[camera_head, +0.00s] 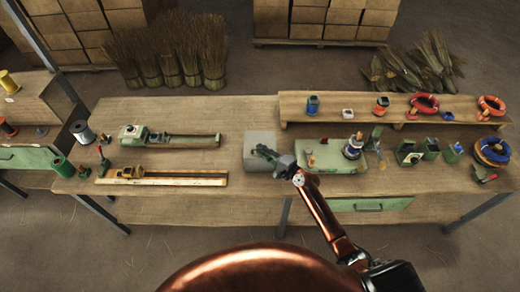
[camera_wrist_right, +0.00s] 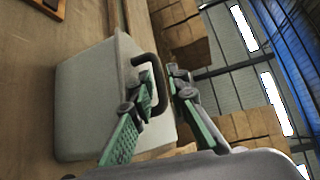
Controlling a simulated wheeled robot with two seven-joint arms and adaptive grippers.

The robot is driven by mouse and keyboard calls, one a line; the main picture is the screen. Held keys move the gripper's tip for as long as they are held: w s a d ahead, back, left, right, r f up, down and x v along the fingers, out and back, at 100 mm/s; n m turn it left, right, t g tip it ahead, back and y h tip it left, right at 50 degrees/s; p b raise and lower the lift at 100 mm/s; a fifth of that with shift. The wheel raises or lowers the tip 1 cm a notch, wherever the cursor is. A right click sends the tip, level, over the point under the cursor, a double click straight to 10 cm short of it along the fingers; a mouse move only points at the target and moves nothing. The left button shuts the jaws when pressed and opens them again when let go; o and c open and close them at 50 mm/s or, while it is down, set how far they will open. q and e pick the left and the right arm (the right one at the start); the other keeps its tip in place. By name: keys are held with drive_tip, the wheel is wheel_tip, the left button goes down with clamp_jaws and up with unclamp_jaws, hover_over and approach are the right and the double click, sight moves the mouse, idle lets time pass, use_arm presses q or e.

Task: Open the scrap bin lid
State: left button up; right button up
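The scrap bin (camera_head: 254,161) is a small pale grey box on the workbench, left of the green machine base. In the right wrist view the bin (camera_wrist_right: 85,100) fills the left and middle, and its lid appears shut. A black loop handle (camera_wrist_right: 161,82) stands out from the lid face. My right gripper (camera_head: 268,153) is at the bin's right side. In the wrist view its two green-padded fingers (camera_wrist_right: 160,75) are apart, with part of the handle between them; whether they touch it I cannot tell. My left gripper is out of view.
A green machine base (camera_head: 330,157) with small parts stands just right of the bin. A raised shelf (camera_head: 340,106) with spools and rings runs behind. Two winding jigs (camera_head: 165,178) lie to the left. Bare bench lies between jigs and bin.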

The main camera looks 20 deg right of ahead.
drive_tip(key=shift+w+a+f, duration=0.15)
drive_tip(key=shift+w+a, duration=0.2)
drive_tip(key=shift+w, duration=0.25)
drive_tip(key=shift+c, duration=0.6)
clamp_jaws()
